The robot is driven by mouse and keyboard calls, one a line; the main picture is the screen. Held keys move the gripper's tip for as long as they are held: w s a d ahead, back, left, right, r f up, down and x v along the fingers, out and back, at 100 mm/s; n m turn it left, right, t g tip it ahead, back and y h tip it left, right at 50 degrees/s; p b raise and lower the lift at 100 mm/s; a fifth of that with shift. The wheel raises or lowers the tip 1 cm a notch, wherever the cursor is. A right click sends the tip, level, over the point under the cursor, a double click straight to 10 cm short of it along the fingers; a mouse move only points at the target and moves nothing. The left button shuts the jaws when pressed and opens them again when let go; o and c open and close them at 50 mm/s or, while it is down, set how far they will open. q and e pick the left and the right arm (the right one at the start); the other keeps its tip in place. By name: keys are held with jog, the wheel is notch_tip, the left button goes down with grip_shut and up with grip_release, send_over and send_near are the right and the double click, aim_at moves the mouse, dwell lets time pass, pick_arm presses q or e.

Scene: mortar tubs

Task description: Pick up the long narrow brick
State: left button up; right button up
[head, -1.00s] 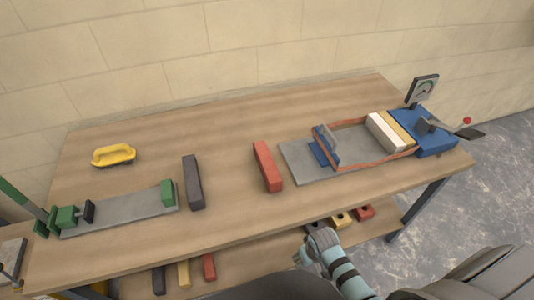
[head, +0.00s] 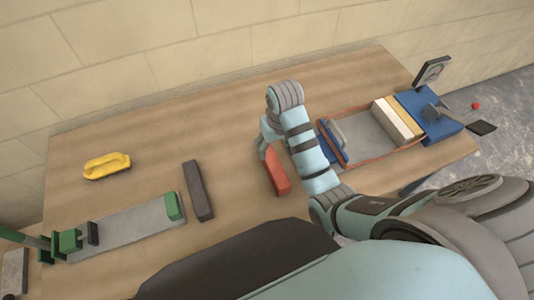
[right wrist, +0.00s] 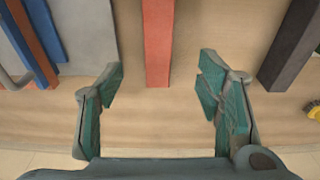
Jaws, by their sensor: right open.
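A long red brick (head: 278,175) lies on the wooden table (head: 232,140), right of a long dark grey brick (head: 198,190). Both are narrow, and I cannot tell from the pictures which one the task means. My right gripper (head: 266,143) is at the far end of the red brick and partly hides it. In the right wrist view, the open fingers (right wrist: 160,76) have the red brick (right wrist: 158,40) in line with the gap between them, with nothing gripped. The dark brick (right wrist: 296,42) is off to the right there. My left gripper is not in view.
A grey plate with a green clamp (head: 67,243) lies at the left. A blue clamp device (head: 428,118) holding white and yellow blocks stands at the right, close to my right arm. The back middle is clear.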

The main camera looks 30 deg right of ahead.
send_over(273, 163)
jog(key=s, duration=0.3)
notch_tip(273, 163, down, 7)
jog(key=shift+w+d+r, duration=0.15)
jog(key=w+f, duration=0.1)
jog(key=f, duration=0.1)
jog(key=w+f, duration=0.1)
jog(key=f, duration=0.1)
jog(key=w+f+b, duration=0.1)
jog(key=f, duration=0.1)
jog(key=shift+w+f, duration=0.15)
jog(key=shift+s+r, duration=0.2)
jog(key=shift+s, duration=0.15)
jog(key=c, duration=0.3)
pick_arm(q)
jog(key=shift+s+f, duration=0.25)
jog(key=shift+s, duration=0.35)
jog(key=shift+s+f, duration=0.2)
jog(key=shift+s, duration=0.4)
pick_arm(e)
grip_shut()
